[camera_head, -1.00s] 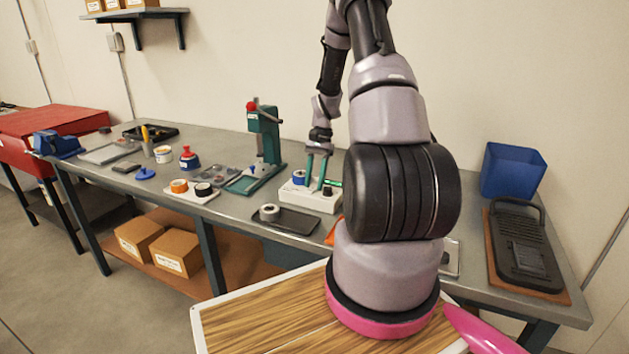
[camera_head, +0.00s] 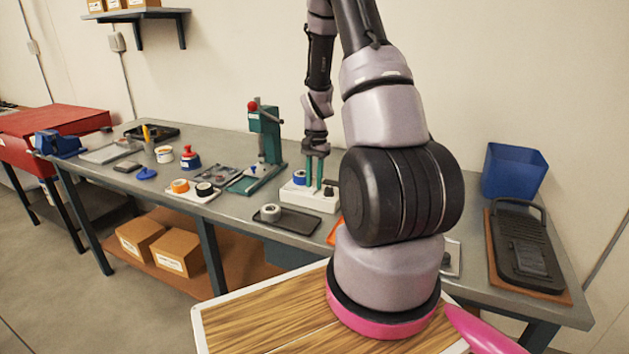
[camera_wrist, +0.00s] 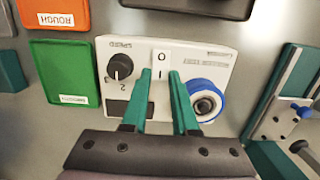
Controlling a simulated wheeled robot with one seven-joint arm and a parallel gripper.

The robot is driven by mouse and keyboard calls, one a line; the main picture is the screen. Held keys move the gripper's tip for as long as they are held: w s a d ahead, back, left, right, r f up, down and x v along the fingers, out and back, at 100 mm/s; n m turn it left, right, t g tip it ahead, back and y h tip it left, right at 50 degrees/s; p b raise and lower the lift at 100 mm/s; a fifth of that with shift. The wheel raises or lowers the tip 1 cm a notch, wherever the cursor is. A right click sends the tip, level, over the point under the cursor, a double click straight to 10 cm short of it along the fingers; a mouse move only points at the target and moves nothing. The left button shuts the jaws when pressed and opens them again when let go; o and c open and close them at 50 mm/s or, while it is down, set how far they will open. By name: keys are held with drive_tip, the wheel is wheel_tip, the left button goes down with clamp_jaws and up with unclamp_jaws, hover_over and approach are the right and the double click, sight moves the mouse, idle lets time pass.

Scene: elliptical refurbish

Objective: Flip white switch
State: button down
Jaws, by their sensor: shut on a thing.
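The white switch (camera_wrist: 161,60), marked O and I, sits on a white control box (camera_wrist: 222,66) in the wrist view. My gripper (camera_wrist: 160,76) has its two green fingers close together, one on each side of the switch, shut on it. Part of the switch's lower end is hidden between the fingers. The box (camera_head: 312,202) also shows on the bench in the head view, with my gripper (camera_head: 314,186) pointing down at it.
The box carries a black knob (camera_wrist: 121,66), a dark display (camera_wrist: 129,109) and a blue-rimmed roller (camera_wrist: 205,103). A green press (camera_head: 265,145) stands left of it. An orange bin (camera_wrist: 64,72) and a dark tray (camera_head: 288,219) are close by.

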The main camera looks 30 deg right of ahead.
drive_tip(key=c, duration=1)
unclamp_jaws()
drive_tip(key=shift+o, duration=0.2)
wheel_tip(320, 180, up, 11)
drive_tip(key=shift+w+d, duration=0.3)
drive_tip(key=shift+d, duration=0.15)
drive_tip(key=s+a+r+n+t, duration=0.1)
drive_tip(key=s+a+r+t, duration=0.1)
drive_tip(key=s+a+r, duration=0.35)
drive_tip(key=s+a+r+n+t, duration=0.2)
drive_tip(key=s+a+r, duration=0.1)
drive_tip(key=r, duration=0.6)
drive_tip(key=s+a+r+n+t, duration=0.1)
drive_tip(key=s+a+r+t, duration=0.1)
drive_tip(key=s+a+r, duration=0.45)
drive_tip(key=s+a+r+n+t+y, duration=0.1)
drive_tip(key=s+r+n+t, duration=0.1)
drive_tip(key=s+r, duration=0.2)
drive_tip(key=s, duration=0.2)
drive_tip(key=shift+s+r, duration=0.2)
drive_tip(key=shift+s, duration=0.2)
